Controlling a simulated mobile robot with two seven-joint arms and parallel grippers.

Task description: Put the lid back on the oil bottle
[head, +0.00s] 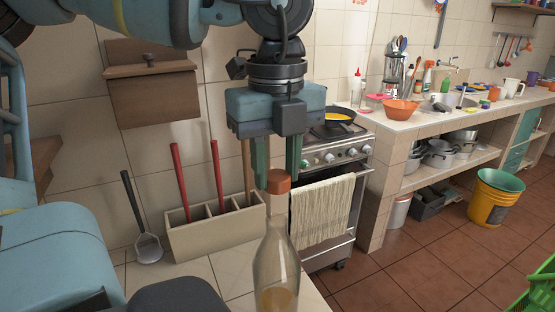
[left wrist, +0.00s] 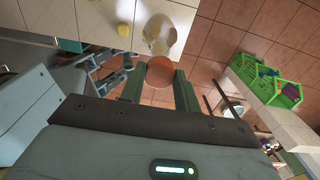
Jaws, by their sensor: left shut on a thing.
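The oil bottle (head: 277,262) is clear glass with some yellowish oil low down. It stands upright on the tiled counter at the bottom middle of the head view. My left gripper (head: 277,176) points down above it, its green fingers shut on the orange-brown lid (head: 278,182). The lid lines up with the bottle neck in the head view; I cannot tell if they touch. In the left wrist view the lid (left wrist: 160,72) sits between the fingertips of the gripper (left wrist: 158,80). The bottle (left wrist: 160,36) shows just past it, partly hidden.
A beige divided box (head: 215,236) with red-handled tools stands behind the bottle. A stove (head: 335,152) with a towel and a pan is beyond. A green crate (left wrist: 268,82) stands at the right.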

